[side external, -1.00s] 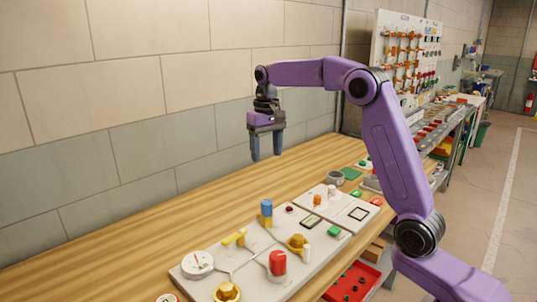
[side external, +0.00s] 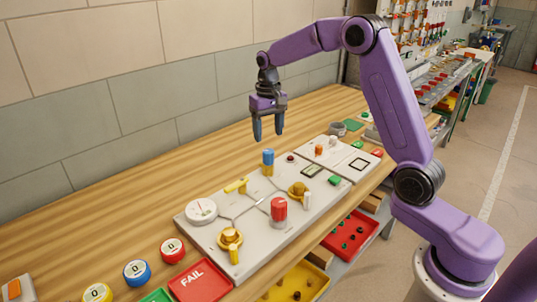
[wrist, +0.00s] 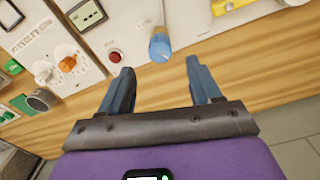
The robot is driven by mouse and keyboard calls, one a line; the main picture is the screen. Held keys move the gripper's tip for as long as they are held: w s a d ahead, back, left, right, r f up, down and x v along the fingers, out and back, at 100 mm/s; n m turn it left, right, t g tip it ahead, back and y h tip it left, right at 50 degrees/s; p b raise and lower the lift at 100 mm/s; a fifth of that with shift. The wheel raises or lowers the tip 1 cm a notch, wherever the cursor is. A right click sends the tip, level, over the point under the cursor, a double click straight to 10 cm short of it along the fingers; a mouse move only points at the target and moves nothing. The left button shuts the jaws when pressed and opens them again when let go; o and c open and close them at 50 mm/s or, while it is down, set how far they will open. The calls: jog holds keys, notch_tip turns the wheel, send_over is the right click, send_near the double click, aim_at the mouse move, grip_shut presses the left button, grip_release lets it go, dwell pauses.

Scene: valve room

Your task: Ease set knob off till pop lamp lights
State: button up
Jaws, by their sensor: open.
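The grey-white valve panel (side external: 240,205) lies on the wooden bench. It carries a blue-topped knob (side external: 268,157), a red knob (side external: 279,208), yellow valve handles (side external: 299,190) and a round gauge (side external: 201,210). A small dark red round lamp or button (side external: 291,158) sits near the blue knob and looks unlit. No label shows which knob is the set knob or which lamp is the pop lamp. My gripper (side external: 268,132) is open and empty, pointing down above and apart from the blue knob. In the wrist view the blue knob (wrist: 160,46) stands beyond my open fingers (wrist: 160,85).
Round coloured counters (side external: 137,272) and a red FAIL plate (side external: 199,281) lie at the front. The bench strip along the wall (side external: 120,190) is clear.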

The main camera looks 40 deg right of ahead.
aim_at(268, 151)
notch_tip(268, 151, down, 8)
jog(key=shift+f, duration=0.25)
jog(key=shift+c, duration=0.3)
jog(key=c, duration=1)
